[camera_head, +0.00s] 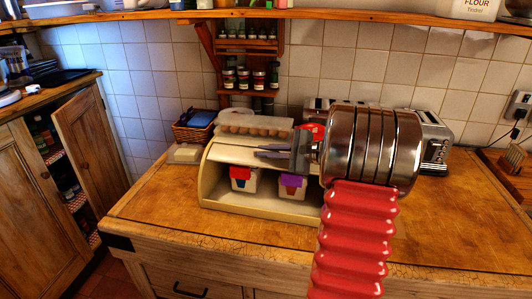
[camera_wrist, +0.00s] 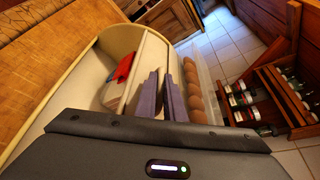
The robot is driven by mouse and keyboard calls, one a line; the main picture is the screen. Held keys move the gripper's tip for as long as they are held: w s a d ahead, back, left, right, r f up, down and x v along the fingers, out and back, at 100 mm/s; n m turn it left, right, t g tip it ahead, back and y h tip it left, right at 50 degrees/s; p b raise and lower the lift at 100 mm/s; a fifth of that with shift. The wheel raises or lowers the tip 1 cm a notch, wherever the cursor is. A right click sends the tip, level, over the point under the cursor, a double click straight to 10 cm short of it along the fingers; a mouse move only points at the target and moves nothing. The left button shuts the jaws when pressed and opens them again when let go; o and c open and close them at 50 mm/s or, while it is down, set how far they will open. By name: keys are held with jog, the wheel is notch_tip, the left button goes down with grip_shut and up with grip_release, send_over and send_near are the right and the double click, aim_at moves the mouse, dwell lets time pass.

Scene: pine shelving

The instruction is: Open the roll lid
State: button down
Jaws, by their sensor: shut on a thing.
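The cream bread bin (camera_head: 208,186) stands on the wooden worktop, its front facing me. Its roll lid (camera_head: 228,152) is up near the top of the bin, so the front is largely open. The lid also shows as a pale band in the wrist view (camera_wrist: 151,52). My gripper (camera_head: 262,152) reaches in from the right and is shut on the lid's front edge; in the wrist view its two dark fingers (camera_wrist: 161,88) stand close together on either side of it. The exact contact is partly hidden by the fingers.
Inside the bin are white tubs with a red lid (camera_head: 239,172) and a purple lid (camera_head: 292,181). Eggs (camera_head: 258,130) lie in a tray on top, close behind the lid. A toaster (camera_head: 434,142) stands behind my arm. The worktop's front left is clear.

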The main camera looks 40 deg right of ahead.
jog(key=shift+d, duration=0.1)
jog(key=shift+w+d+r, duration=0.2)
jog(key=shift+w+d, duration=0.45)
jog(key=shift+d, duration=0.2)
jog(key=c, duration=2.2)
grip_release()
jog(key=shift+o, duration=0.2)
jog(key=v, duration=1.3)
jog(key=shift+s+d+r, duration=0.1)
jog(key=shift+s+d, duration=0.1)
jog(key=shift+s, duration=0.15)
